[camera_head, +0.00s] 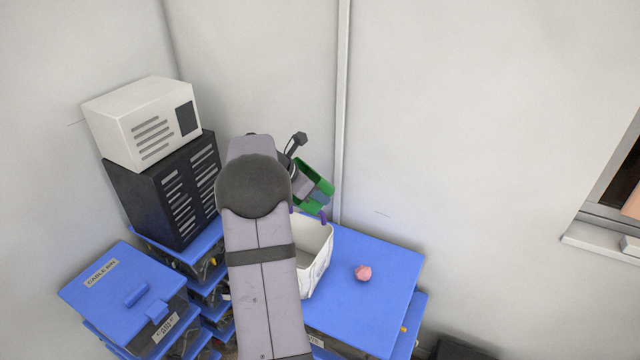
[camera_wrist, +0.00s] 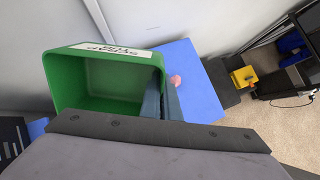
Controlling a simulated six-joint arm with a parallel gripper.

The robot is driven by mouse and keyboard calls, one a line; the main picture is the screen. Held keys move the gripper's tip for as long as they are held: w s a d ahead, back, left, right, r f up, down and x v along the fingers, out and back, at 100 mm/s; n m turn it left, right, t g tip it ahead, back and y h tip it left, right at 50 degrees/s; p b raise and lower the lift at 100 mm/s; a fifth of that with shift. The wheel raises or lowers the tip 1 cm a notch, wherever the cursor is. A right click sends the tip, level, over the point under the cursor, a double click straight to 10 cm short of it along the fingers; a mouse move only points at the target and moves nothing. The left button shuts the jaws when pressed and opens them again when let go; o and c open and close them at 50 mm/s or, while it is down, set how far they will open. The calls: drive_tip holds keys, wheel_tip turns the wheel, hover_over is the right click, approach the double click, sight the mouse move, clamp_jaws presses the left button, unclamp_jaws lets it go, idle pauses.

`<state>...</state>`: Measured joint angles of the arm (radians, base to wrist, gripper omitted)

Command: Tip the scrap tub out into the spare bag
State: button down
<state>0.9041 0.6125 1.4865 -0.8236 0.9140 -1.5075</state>
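The green scrap tub (camera_head: 316,178) is held up in the air, tilted, just above the white spare bag (camera_head: 318,262). In the wrist view the tub (camera_wrist: 62,85) shows its open mouth and a white label on its rim; the inside that I can see looks empty. My gripper (camera_wrist: 163,90) has its dark fingers on either side of the tub's right wall, shut on it.
A pink lump (camera_head: 364,272) lies on the blue lid (camera_head: 390,262) right of the bag. At left, a white vented box (camera_head: 140,120) sits on a black one (camera_head: 160,190), beside stacked blue-lidded bins (camera_head: 115,285). Walls stand close behind.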

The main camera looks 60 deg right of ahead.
sight(313, 207)
drive_tip(key=p, duration=0.3)
drive_tip(key=shift+r+y, duration=0.35)
drive_tip(key=shift+y, duration=0.05)
drive_tip(key=p, duration=0.2)
drive_tip(key=shift+t+y+p, duration=0.3)
drive_tip(key=shift+p, duration=0.1)
drive_tip(key=shift+f+t+y+p, duration=0.1)
drive_tip(key=shift+t+y+p, duration=0.25)
drive_tip(key=shift+p, duration=0.9)
drive_tip(key=shift+f+y, duration=0.25)
drive_tip(key=shift+f, duration=0.2)
drive_tip(key=y, duration=0.1)
drive_tip(key=t+y, duration=0.1)
drive_tip(key=a+f+t+y, duration=0.1)
drive_tip(key=shift+w+f+y+b, duration=0.1)
drive_tip(key=shift+w+y+b, duration=0.2)
drive_tip(key=shift+w+y, duration=0.1)
drive_tip(key=shift+a, duration=0.1)
